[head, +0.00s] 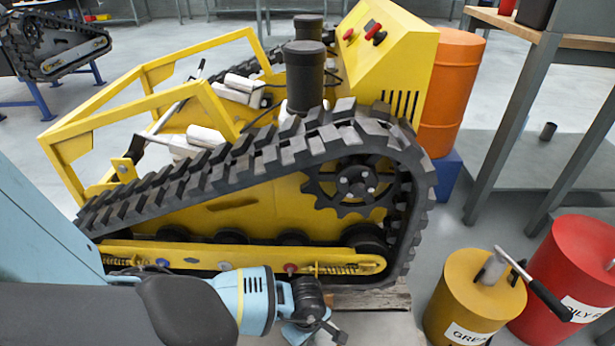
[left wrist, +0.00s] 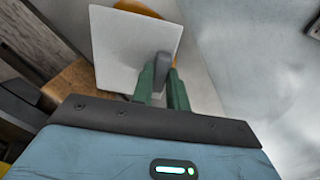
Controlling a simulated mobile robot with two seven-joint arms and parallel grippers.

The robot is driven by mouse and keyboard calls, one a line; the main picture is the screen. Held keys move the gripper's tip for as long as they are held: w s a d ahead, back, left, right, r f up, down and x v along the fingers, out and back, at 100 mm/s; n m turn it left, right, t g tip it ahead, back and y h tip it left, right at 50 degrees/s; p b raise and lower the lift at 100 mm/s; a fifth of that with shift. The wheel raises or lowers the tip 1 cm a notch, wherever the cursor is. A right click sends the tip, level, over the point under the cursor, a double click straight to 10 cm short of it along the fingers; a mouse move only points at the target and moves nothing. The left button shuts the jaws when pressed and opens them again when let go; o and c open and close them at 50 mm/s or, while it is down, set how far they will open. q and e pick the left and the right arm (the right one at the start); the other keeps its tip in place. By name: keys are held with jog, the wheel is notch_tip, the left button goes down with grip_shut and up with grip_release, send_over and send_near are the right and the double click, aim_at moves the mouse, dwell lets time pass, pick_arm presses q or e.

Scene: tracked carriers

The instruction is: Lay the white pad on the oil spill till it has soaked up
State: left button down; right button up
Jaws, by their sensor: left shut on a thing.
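The white pad (left wrist: 125,48) is a pale, flat square in the left wrist view, with a grey grip piece (left wrist: 162,64) on it. My left gripper (left wrist: 163,75) has green fingers shut on that grip piece, and the pad extends beyond the fingertips. In the head view my left arm reaches in from the left along the bottom edge, and its wrist ends low in the middle. The fingers and pad cannot be made out there. The oil spill is not seen in either view. My right gripper is not in view.
A yellow tracked carrier (head: 255,202) stands on a wooden pallet (head: 375,299) beyond my left arm. A yellow can (head: 455,290) and a red can (head: 560,262) stand at the lower right. A workbench (head: 540,38) is at the right. Grey floor lies between.

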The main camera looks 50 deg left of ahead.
pick_arm(q)
notch_tip(320, 180, down, 3)
jog(key=shift+f+b, duration=0.2)
jog(key=shift+b, duration=0.75)
jog(key=shift+f, duration=0.15)
jog(key=c, duration=1.4)
grip_release()
